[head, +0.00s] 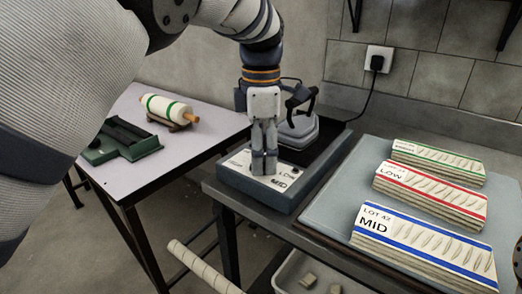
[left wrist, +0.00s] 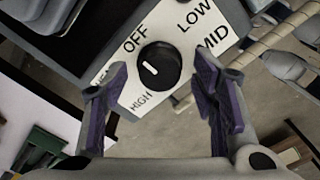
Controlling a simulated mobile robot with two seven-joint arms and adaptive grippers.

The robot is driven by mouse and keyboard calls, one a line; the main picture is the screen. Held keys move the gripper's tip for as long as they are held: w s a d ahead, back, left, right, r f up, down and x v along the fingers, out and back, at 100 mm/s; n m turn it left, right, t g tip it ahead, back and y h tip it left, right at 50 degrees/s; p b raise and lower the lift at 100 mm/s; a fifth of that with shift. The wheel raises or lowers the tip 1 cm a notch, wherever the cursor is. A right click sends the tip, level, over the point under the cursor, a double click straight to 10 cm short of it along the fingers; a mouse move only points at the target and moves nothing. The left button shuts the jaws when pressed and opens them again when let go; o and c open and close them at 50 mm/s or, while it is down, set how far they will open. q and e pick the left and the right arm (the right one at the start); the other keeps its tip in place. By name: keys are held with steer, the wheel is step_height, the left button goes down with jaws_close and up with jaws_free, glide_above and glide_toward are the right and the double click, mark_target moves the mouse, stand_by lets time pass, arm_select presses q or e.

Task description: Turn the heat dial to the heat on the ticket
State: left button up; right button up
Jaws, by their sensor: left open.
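The heat dial (left wrist: 158,68) is a round black knob with a white pointer mark, on a white panel lettered OFF, LOW, MID and HIGH. The mark points up-left in the left wrist view, roughly toward OFF. The panel sits on a grey control box (head: 237,179); my gripper hides the dial in the head view. My left gripper (head: 264,170) points down over the panel. In the left wrist view its open fingers (left wrist: 160,78) stand on either side of the dial, with gaps to it. The nearest ticket (head: 375,220) reads LOT 42 MID, on a blue-striped stack.
Red-striped (head: 430,192) and green-striped (head: 438,163) stacks lie behind; the red one's ticket reads LOW. A grey device (head: 299,130) stands behind the box. A side table (head: 185,152) holds a roller (head: 165,108) and a green tool (head: 125,143). A bin (head: 325,272) sits below.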

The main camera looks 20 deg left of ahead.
arm_select(q)
steer(key=c, duration=1.2)
steer(key=shift+o, duration=0.2)
